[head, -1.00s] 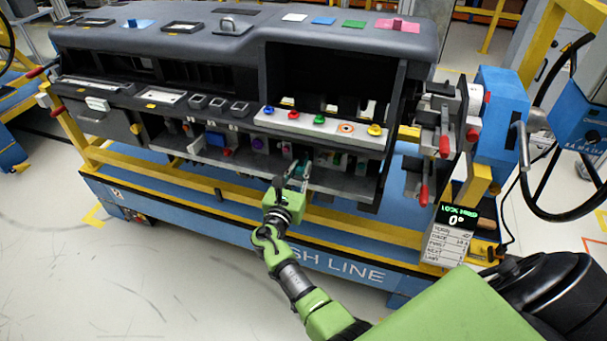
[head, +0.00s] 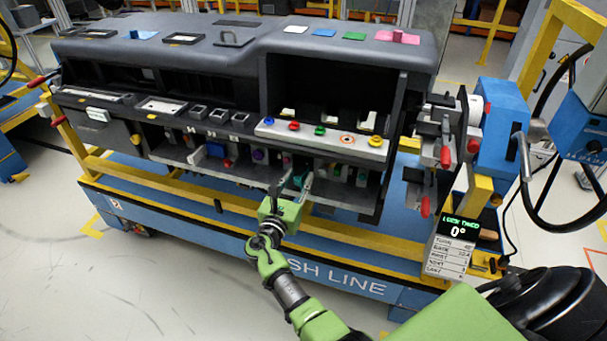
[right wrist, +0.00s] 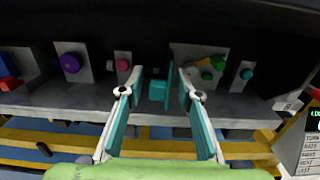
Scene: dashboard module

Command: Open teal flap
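A small teal block with a thin upright teal plate beside it, which I take as the teal flap (right wrist: 158,91), is in the lower shelf of the dashboard module, centred in the right wrist view. It is small in the head view (head: 299,179). My right gripper (right wrist: 156,78) is open, with one finger left and one right of the teal piece and gaps on both sides. In the head view the right gripper (head: 290,186) reaches the shelf's front edge from below. Whether the flap is open is unclear. My left gripper is out of view.
A purple knob (right wrist: 70,63), a pink knob (right wrist: 122,65), green pieces (right wrist: 212,68) and a teal knob (right wrist: 246,74) sit beside it. The shelf edge and yellow rail (head: 230,210) lie below. A display (head: 460,222) stands at right.

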